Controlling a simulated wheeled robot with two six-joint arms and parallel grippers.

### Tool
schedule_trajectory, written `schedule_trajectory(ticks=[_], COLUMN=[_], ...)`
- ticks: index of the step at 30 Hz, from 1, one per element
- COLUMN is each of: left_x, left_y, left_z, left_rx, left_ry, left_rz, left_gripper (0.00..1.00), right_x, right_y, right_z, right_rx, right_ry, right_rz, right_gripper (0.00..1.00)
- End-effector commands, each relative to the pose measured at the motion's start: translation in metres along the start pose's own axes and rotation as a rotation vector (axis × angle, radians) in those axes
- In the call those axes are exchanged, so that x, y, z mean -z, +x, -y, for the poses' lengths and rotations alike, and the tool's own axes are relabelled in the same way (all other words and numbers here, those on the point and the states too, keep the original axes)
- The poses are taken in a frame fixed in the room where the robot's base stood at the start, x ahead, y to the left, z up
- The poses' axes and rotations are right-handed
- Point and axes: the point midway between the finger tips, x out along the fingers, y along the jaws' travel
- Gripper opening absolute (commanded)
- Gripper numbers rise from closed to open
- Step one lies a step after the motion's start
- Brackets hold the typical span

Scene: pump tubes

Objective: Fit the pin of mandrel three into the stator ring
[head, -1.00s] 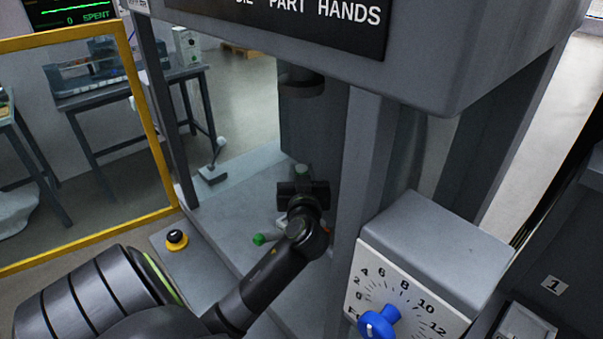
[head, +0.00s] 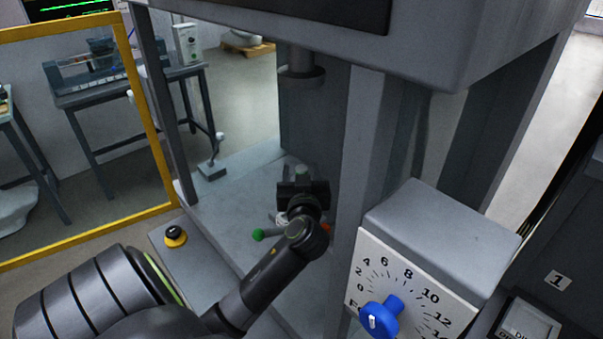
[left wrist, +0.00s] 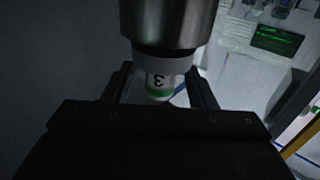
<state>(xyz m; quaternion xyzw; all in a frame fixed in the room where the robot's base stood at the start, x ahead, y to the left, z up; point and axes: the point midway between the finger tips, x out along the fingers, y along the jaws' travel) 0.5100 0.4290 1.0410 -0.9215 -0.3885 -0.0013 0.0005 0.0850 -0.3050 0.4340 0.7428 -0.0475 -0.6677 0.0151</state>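My left gripper (head: 303,190) is inside the press, low over its bed. The mandrel's white end has a green band and a 3 that reads upside down in the left wrist view. I cannot tell which part is the stator ring, and the pin is hidden. My right gripper is not in view.
The press ram (head: 301,72) hangs above the gripper with a clear gap. A press column (head: 362,150) and a dial box (head: 440,235) stand close on the right. A yellow frame (head: 155,130) stands farther left.

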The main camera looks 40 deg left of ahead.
Motion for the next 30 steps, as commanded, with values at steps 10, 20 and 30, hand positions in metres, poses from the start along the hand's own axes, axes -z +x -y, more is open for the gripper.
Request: schedule_trajectory(ticks=[10,20,30], left_x=[-0.004,-0.003,-0.001], left_y=[-0.013,-0.058,-0.075], left_z=[0.000,0.000,0.000], left_rx=[-0.001,0.000,0.000], left_ry=[-0.003,-0.004,-0.001], left_rz=[0.005,0.004,0.001], left_gripper=[0.51,0.51,0.51], right_x=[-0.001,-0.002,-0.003], right_y=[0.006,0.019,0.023], right_z=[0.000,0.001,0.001], right_rx=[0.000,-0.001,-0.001], right_ry=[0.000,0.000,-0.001], right_rz=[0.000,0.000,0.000], right_gripper=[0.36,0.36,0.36])
